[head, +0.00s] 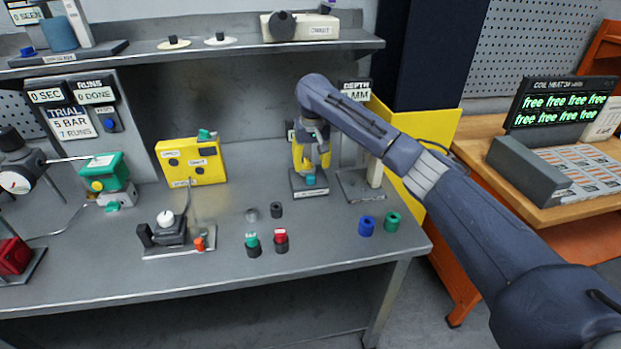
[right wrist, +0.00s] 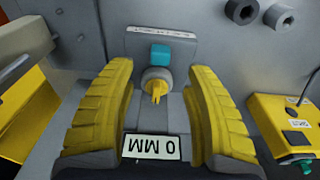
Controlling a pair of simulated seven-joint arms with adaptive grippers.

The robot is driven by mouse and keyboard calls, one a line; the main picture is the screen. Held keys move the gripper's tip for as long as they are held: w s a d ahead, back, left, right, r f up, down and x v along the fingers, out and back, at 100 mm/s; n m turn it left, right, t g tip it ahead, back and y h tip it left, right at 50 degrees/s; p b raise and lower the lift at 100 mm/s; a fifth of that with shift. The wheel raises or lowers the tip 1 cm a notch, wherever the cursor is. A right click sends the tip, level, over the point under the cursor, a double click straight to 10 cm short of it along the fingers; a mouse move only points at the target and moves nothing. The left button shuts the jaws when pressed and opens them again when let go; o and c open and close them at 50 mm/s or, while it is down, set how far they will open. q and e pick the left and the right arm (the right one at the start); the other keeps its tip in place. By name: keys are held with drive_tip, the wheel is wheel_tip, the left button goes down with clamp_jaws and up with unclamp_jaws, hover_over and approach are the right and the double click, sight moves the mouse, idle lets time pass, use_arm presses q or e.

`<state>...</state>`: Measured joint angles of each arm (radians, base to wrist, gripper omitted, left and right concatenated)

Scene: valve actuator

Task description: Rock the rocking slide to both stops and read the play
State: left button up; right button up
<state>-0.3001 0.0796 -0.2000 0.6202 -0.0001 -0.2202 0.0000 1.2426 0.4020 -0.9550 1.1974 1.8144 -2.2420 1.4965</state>
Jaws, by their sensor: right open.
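My right gripper (head: 311,160) points down over a small grey fixture (head: 308,190) at the back right of the bench. In the right wrist view my right gripper (right wrist: 160,95) is open. Its yellow fingers stand on both sides of a round yellow-tipped knob (right wrist: 157,90), with gaps. A teal button (right wrist: 160,54) sits on the fixture's labelled plate, and a plate (right wrist: 152,147) reads 0 MM. Another fixture (head: 172,232) has a white knob, a dark block and an orange piece. I cannot tell from the labels which part is the rocking slide. My left gripper is not visible.
A yellow box (head: 192,162) stands left of the gripper. Red-topped (head: 280,238) and green-topped (head: 252,244) pieces stand in front. Blue (head: 366,226) and green (head: 392,221) rings lie near the right edge. A shelf (head: 200,48) hangs above.

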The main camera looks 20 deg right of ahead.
sight(310, 176)
drive_tip(key=shift+w+f, duration=0.2)
drive_tip(key=shift+f, duration=1.5)
drive_tip(key=shift+w+f, duration=0.2)
drive_tip(key=shift+f, duration=1.5)
drive_tip(key=c, duration=1.1)
